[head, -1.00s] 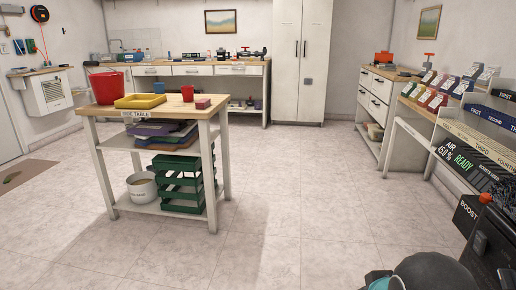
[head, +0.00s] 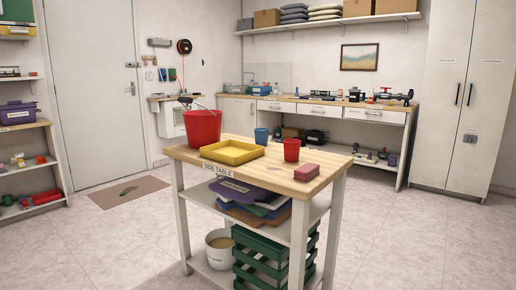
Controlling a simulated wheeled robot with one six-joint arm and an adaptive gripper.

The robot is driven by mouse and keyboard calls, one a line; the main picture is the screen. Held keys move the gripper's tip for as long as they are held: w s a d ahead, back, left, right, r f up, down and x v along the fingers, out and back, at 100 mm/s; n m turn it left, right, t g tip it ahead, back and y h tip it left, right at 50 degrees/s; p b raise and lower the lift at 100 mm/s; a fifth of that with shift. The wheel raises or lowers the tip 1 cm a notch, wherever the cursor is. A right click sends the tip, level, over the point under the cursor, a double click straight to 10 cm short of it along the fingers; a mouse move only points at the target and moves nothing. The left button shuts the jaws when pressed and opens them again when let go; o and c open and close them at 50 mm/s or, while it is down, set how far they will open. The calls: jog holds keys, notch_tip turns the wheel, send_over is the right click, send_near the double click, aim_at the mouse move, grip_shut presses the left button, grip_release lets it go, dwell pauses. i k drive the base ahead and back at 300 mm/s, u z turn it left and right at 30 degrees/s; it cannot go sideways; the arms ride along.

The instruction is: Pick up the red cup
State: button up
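The red cup (head: 291,150) stands upright on the wooden top of the side table (head: 188,157), towards its right rear. A blue cup (head: 262,136) stands just to its left and farther back. A yellow tray (head: 233,152) lies to the left of the red cup, and a pinkish-red block (head: 306,172) lies in front of it to the right. A larger red bucket (head: 202,126) stands at the table's left rear. My gripper is not in view.
Lower shelves of the table hold folders (head: 250,197), green crates (head: 262,262) and a white bucket (head: 220,247). A back workbench (head: 342,112), a shelf unit (head: 30,165) and a tall cabinet (head: 465,100) line the walls. Floor right of the table is clear.

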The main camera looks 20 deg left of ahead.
aim_at(291, 147)
jog(key=u, duration=0.8)
jog(key=i, duration=1.35)
jog(key=u, duration=0.75)
